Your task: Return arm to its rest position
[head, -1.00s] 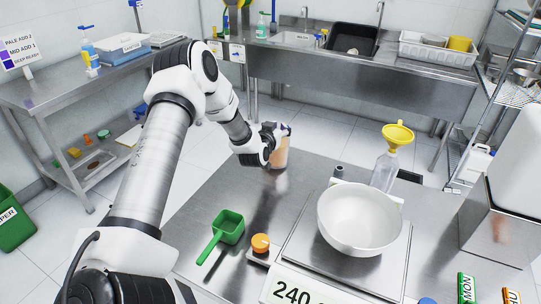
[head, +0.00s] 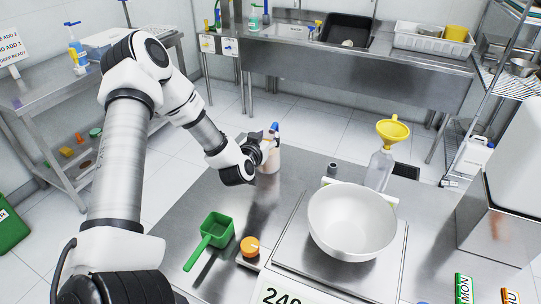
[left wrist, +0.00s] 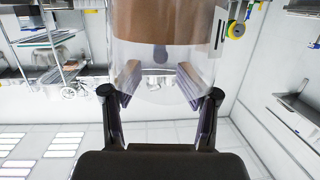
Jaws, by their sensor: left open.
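My left arm reaches in from the left in the head view. My left gripper (head: 264,152) is at the far edge of the steel table, close beside a container with tan-brown contents (head: 270,161). A blue part shows above this container. In the left wrist view my left gripper (left wrist: 160,92) has its two fingers spread apart. The clear container with a brown band (left wrist: 160,25) is right in front of the fingers, its clear end between or just beyond the fingertips; I cannot tell whether they touch it. My right gripper is not in view.
On the steel table (head: 190,207) are a green scoop (head: 217,230), an orange-topped item (head: 250,246), a white bowl (head: 352,222) on a scale, and a bottle with a yellow funnel (head: 393,131). A side bench (head: 40,95) stands left and a sink counter (head: 380,78) behind.

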